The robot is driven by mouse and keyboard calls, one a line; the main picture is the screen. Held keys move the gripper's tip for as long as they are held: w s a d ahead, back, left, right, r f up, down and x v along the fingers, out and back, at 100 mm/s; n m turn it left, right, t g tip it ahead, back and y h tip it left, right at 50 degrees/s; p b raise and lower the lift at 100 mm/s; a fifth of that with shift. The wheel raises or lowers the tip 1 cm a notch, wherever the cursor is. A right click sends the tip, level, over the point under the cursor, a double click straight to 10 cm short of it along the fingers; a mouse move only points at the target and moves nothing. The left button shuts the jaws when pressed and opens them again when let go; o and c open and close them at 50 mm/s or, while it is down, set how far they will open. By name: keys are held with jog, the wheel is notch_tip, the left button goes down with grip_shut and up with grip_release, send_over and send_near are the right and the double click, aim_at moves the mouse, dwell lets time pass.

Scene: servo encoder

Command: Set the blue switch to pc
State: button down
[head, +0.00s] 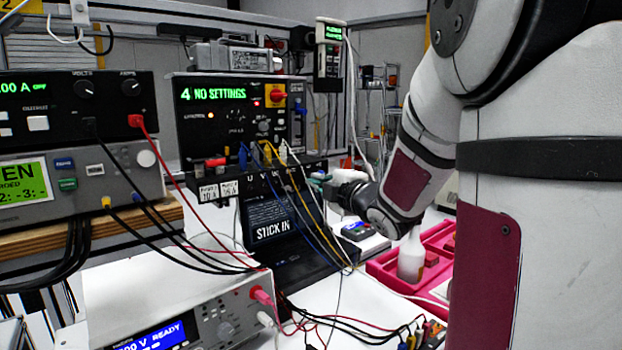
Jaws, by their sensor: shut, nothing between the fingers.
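A small blue part (299,108), which looks like the blue switch, sits on the right side of the black unit (205,128) that reads "4 NO SETTINGS". It is too small for me to read its labels or its position. My gripper (338,193) is shut and empty. It is lower and to the right of the blue part, apart from it, in front of the shelf's right end. Its fingertips are small and dark, and hard to make out.
A red-and-yellow knob (277,95) is left of the blue part. A pink tray (385,275) with a white bottle (411,258) lies below my arm. Stacked instruments fill the left.

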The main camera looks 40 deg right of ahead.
jog(key=s, duration=0.3)
jog(key=shift+s+a, duration=0.2)
jog(key=shift+a, duration=0.05)
jog(key=shift+r, duration=0.1)
jog(key=s+a+f+m+g+y+p, duration=0.1)
jog(key=s+a+m+g, duration=0.5)
jog(key=s+a, duration=0.6)
jog(key=s+a+f+m+g+y+p, duration=0.1)
jog(key=s+a+f+m+g+p, duration=0.3)
jog(key=s+a+m+g, duration=0.3)
jog(key=s+a+m, duration=0.1)
jog(key=s+a, duration=0.4)
jog(key=s, duration=0.5)
jog(key=shift+f+m, duration=0.2)
jog(key=shift+m, duration=0.1)
jog(key=shift+d, duration=0.1)
